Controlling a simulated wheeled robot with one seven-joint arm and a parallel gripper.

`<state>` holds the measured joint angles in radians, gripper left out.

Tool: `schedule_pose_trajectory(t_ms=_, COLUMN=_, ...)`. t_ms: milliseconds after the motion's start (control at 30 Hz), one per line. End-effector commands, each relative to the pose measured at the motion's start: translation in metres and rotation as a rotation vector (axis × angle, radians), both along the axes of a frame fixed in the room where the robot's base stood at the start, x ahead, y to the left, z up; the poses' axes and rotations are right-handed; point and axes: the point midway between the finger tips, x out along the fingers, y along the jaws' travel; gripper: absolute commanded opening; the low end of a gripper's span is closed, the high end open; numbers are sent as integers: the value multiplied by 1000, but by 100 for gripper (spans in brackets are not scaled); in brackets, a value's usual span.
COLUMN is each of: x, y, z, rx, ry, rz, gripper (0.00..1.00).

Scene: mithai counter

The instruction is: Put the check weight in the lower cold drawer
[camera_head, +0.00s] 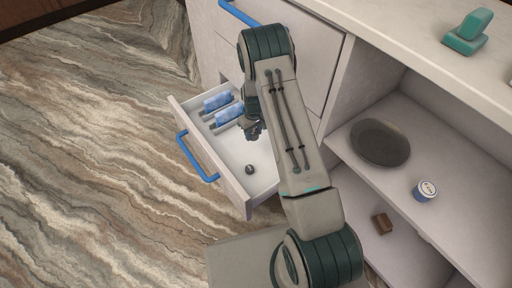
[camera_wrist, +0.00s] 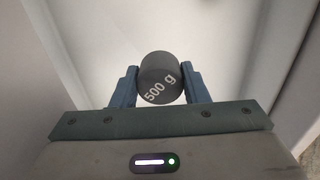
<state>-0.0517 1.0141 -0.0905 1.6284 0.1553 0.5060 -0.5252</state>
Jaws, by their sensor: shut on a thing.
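The check weight (camera_wrist: 158,78) is a dark grey cylinder marked "500 g". In the wrist view it sits between the two fingers of my gripper (camera_wrist: 160,88), which is shut on it. In the head view my gripper (camera_head: 254,134) is over the open lower drawer (camera_head: 205,157), near its blue packs; the weight cannot be made out there. The drawer is pale, with a blue handle (camera_head: 196,158) on its front. My arm hides the drawer's right and back parts.
Two blue-and-white packs (camera_head: 217,101) lie at the drawer's left end. A small dark round thing (camera_head: 250,169) is on its floor. Shelves at right hold a dark plate (camera_head: 380,142), a white-and-blue tub (camera_head: 425,191) and a brown block (camera_head: 382,222). A teal object (camera_head: 468,32) stands on the counter.

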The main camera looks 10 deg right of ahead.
Motion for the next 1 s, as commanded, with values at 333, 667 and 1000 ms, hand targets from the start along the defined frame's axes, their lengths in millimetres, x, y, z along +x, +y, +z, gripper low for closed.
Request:
schedule_pose_trajectory(t_ms=333, x=1, y=0, z=-50, rx=0, ry=-2, rz=0, gripper=1)
schedule_pose_trajectory(t_ms=667, x=1, y=0, z=-79, rx=0, ry=-3, rz=-1, gripper=1)
schedule_pose_trajectory(t_ms=1000, x=0, y=0, z=-82, rx=0, ry=-1, rz=0, gripper=55)
